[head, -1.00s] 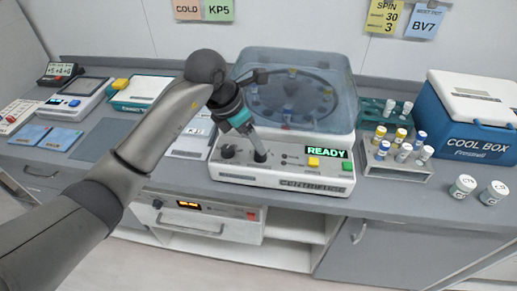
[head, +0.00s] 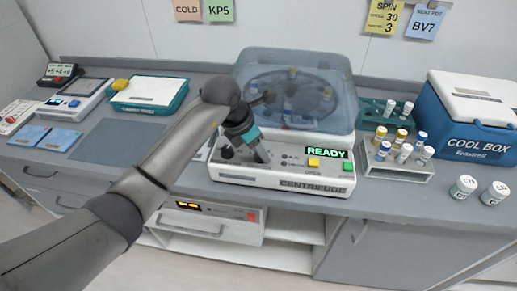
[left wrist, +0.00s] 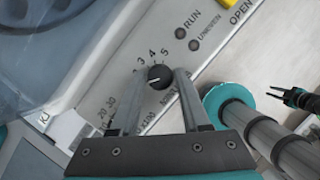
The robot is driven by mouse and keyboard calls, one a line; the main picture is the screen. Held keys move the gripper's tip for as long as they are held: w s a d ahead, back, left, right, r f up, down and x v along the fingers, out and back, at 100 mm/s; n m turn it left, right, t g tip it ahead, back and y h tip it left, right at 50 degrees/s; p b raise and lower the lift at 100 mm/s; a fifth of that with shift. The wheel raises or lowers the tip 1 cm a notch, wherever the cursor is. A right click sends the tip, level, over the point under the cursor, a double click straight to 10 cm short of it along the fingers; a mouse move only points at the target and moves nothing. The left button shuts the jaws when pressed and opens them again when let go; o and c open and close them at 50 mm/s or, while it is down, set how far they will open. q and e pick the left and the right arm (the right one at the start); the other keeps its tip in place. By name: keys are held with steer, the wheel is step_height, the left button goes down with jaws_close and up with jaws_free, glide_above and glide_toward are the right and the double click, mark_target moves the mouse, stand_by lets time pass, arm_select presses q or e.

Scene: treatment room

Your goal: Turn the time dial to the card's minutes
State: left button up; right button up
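The white centrifuge (head: 230,172) stands on the counter under a clear blue lid, its display (head: 327,153) reading READY. The time dial (left wrist: 159,76) is a small black knob with 3, 4 and 5 printed around it. My left gripper (head: 263,158) is down at the panel. In the left wrist view its two fingers (left wrist: 162,78) stand on either side of the dial, very close; whether they press on it is unclear. The yellow card (head: 384,17) on the wall reads SPIN 30 3. A small dark gripper (left wrist: 292,97), apparently my right one, shows in the left wrist view.
Another black knob (head: 227,151) sits left of the gripper. Yellow (head: 313,162) and green (head: 347,166) buttons are to the right. A vial rack (head: 400,172), two white-lidded jars and a blue cool box (head: 470,130) stand farther right. A grey mat (head: 115,142) lies left.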

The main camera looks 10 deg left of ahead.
arm_select(q)
jaws_close()
stand_by(0.3)
steer(key=m+b, duration=0.1)
steer(key=m+g+b, duration=0.1)
steer(key=m+b, duration=0.1)
steer(key=shift+w+a+f+h, duration=0.1)
steer(key=shift+w+a+h, duration=0.1)
steer(key=shift+h, duration=0.1)
steer(key=m+b, duration=0.2)
steer(key=m+g+b, duration=0.1)
steer(key=m+b, duration=0.1)
steer(key=shift+w+m+g+h, duration=0.1)
steer(key=shift+m+g+h, duration=0.2)
steer(key=shift+h, duration=0.1)
steer(key=shift+d+m+g+b, duration=0.15)
steer(key=shift+m+g+b, duration=0.65)
steer(key=shift+m+b, duration=1.2)
steer(key=shift+o, duration=2.4)
jaws_free()
